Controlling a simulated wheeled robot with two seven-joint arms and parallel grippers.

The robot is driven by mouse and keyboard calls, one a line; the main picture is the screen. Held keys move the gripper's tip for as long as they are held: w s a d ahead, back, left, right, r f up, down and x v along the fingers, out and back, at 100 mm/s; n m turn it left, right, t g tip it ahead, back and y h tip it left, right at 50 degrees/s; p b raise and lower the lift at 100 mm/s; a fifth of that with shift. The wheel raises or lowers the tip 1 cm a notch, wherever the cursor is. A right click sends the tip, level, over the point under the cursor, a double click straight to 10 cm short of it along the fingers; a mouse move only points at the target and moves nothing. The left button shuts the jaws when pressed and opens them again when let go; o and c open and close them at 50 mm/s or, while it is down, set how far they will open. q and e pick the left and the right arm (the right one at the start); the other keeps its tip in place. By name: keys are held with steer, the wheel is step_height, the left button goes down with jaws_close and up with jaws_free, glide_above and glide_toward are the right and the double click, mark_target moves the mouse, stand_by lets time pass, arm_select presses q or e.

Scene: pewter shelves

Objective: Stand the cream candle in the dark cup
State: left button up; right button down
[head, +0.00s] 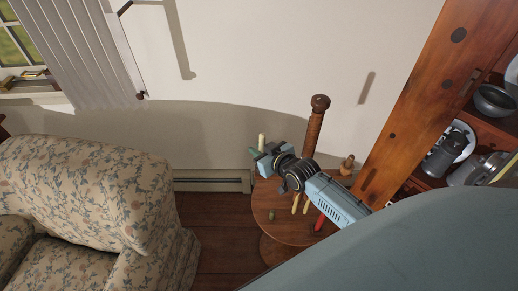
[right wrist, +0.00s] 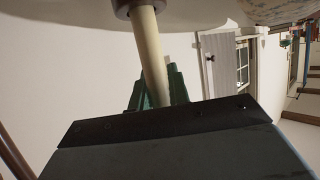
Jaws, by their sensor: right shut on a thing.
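My right gripper (head: 258,153) is shut on the cream candle (head: 262,140), which stands nearly upright in its jaws. In the right wrist view the candle (right wrist: 152,55) passes between the green fingers (right wrist: 157,88). A grey-brown round piece (right wrist: 123,10) surrounds its far end at the top edge of that view; I cannot tell whether this is part of the candle or a cup. A small dark upright thing (head: 271,215) on the round wooden table (head: 272,245) may be the dark cup, but it is too small to be sure. My left gripper is not in view.
Pale sticks (head: 295,203) and a red one (head: 319,222) are on the table, partly behind my right arm. A tall wooden post (head: 315,130) and a small wooden piece (head: 347,165) stand behind. A floral armchair (head: 90,195) is left; shelves with dishes (head: 495,100) are right.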

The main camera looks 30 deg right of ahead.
steer(key=shift+f+b, duration=0.45)
steer(key=shift+f, duration=0.35)
stand_by(0.4)
steer(key=c, duration=1.3)
jaws_free()
steer(key=shift+o, duration=0.2)
steer(key=p+v, duration=0.2)
steer(key=v, duration=1.1)
steer(key=shift+s, duration=0.2)
steer(key=shift+d, duration=0.1)
